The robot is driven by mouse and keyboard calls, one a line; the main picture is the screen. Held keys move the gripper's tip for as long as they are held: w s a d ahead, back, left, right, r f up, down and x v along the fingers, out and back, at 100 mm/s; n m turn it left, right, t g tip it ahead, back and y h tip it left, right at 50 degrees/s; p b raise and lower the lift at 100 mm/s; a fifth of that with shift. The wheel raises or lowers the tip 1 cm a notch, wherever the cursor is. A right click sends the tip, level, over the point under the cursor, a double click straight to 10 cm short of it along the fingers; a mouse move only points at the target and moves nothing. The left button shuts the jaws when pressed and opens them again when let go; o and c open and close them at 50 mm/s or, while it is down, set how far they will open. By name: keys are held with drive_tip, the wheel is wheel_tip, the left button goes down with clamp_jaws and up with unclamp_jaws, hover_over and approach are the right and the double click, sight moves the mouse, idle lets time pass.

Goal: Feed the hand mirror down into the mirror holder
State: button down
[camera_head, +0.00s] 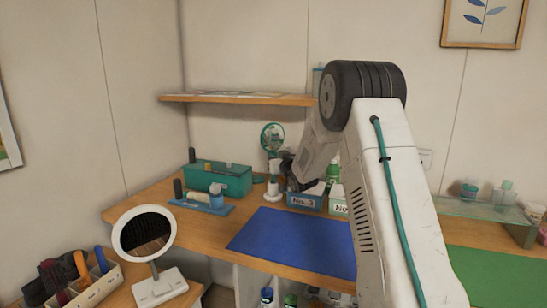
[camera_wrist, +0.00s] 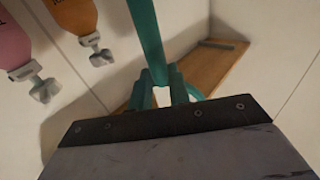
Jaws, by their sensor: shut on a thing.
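The hand mirror (camera_head: 272,137) has a round teal-rimmed head and stands upright above the back of the desk in the head view. My gripper (camera_head: 279,166) is shut on it below the head, and the grip itself is small and partly hidden. In the wrist view a teal bar (camera_wrist: 146,35), which looks like part of the mirror, runs down to my gripper's fingers (camera_wrist: 160,92). A small white stand (camera_head: 272,190), apparently the mirror holder, is on the desk just below the mirror. I cannot tell whether the handle's lower end is inside it.
A teal box (camera_head: 222,180) and a blue tray (camera_head: 203,206) of small items are left of the stand. Numbered bins (camera_head: 306,201) sit close on its right. A wall shelf (camera_head: 235,98) is above. The blue mat (camera_head: 294,240) in front is clear.

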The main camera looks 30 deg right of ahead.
drive_tip(key=shift+f, duration=2.7)
drive_tip(key=c, duration=1.2)
unclamp_jaws()
drive_tip(key=shift+c, duration=0.2)
